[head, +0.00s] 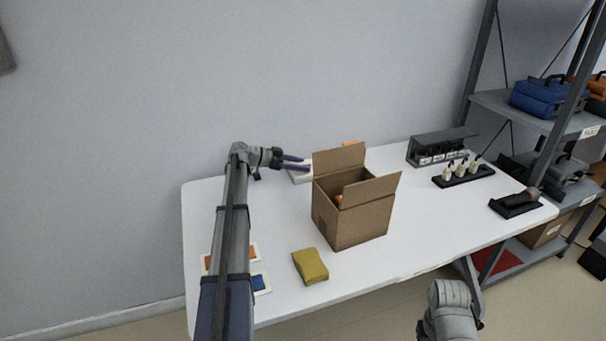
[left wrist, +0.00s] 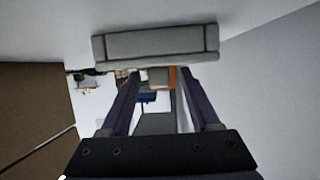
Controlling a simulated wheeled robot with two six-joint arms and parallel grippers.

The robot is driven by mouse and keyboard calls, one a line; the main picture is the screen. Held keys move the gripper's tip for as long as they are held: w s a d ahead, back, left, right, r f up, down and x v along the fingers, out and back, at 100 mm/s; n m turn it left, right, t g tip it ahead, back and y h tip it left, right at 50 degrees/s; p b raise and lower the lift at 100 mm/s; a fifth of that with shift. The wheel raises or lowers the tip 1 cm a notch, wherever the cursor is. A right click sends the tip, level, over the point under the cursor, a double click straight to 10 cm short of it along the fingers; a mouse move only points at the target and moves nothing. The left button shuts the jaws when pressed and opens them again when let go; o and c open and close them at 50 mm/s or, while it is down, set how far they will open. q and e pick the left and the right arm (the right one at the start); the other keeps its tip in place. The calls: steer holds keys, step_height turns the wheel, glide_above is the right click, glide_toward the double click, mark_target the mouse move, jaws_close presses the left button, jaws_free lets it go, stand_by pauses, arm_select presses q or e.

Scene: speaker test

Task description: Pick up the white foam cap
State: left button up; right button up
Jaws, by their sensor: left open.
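The white foam cap (head: 299,178) lies on the table behind and left of the open cardboard box (head: 352,223), partly hidden by my gripper and the box. My left gripper (head: 300,163) is open at the cap, its fingers pointing right. In the left wrist view the cap (left wrist: 155,47) is a long pale bar with a dark band near each end. It lies across the picture just beyond the fingertips of my left gripper (left wrist: 160,74), with nothing seen held between them. Whether the fingers touch it, I cannot tell. My right gripper is out of view.
The box's flaps stand up close right of my left gripper, with something orange inside. A yellow sponge-like block (head: 311,266) and coloured cards (head: 260,283) lie in front. A grey rack (head: 440,147) and black tray (head: 463,176) stand right. The table's right middle is clear.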

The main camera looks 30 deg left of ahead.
arm_select(q)
steer(key=shift+c, duration=0.2)
jaws_close()
stand_by(0.4)
